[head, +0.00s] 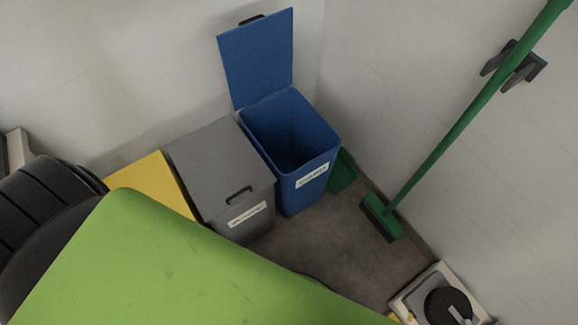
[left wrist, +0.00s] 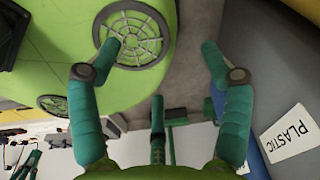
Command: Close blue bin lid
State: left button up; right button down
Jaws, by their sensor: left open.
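The blue bin (head: 302,192) stands against the back wall, its open top showing a dark interior. Its blue lid (head: 257,62) is up, standing nearly upright behind the opening, with a dark handle at its upper edge. My left gripper (left wrist: 160,48) shows only in the left wrist view. Its two green fingers are spread wide with nothing seen between them. The grey bin (left wrist: 262,62) with the PLASTIC label is to the right of the fingers, apart from them. A narrow blue strip shows beside it. The head view shows neither gripper.
The closed grey bin (head: 222,160) stands left of the blue bin, and a yellow bin (head: 152,180) is beside it. A green broom (head: 440,140) leans at the right wall. A pale device (head: 440,292) lies on the floor. Bare floor (head: 345,240) lies in front of the blue bin.

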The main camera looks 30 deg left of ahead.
aim_at(256, 56)
jog(key=u, duration=0.85)
